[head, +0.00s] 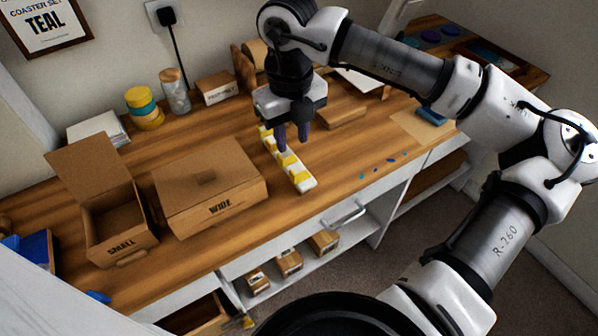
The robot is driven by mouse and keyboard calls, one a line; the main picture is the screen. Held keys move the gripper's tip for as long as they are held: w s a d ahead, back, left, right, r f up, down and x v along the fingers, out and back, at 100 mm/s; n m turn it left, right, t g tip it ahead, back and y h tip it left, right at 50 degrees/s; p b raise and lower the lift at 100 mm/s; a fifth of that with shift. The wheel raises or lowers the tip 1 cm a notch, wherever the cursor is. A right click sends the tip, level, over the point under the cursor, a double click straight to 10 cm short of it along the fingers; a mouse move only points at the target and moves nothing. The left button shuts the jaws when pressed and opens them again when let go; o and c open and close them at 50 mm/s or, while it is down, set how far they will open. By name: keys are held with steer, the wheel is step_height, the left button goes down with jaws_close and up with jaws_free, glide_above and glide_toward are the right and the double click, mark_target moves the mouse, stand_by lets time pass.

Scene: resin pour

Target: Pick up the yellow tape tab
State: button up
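Several yellow tape tabs sit along a white strip-shaped holder (306,186) on the wooden bench. One yellow tape tab (287,160) is just below my fingertips, and another yellow tab (297,177) is nearer the front end. More yellow shows toward the back end, partly hidden by my gripper. My gripper (293,144) points down over the middle of the holder. Its two dark fingers are apart, with nothing visible between them. I cannot tell whether the fingertips touch a tab or stay above it.
A closed box marked WIDE (208,186) stands left of the holder, and an open box marked SMALL (112,228) farther left. Yellow and teal tape rolls (145,108), a jar (174,92) and a small carton (216,88) stand behind. Bench right of the holder is mostly clear.

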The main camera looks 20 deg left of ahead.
mark_target(292, 173)
step_height(292, 173, down, 10)
steer(key=p, duration=0.2)
steer(key=shift+r+p, duration=0.1)
steer(key=shift+p, duration=0.2)
jaws_close()
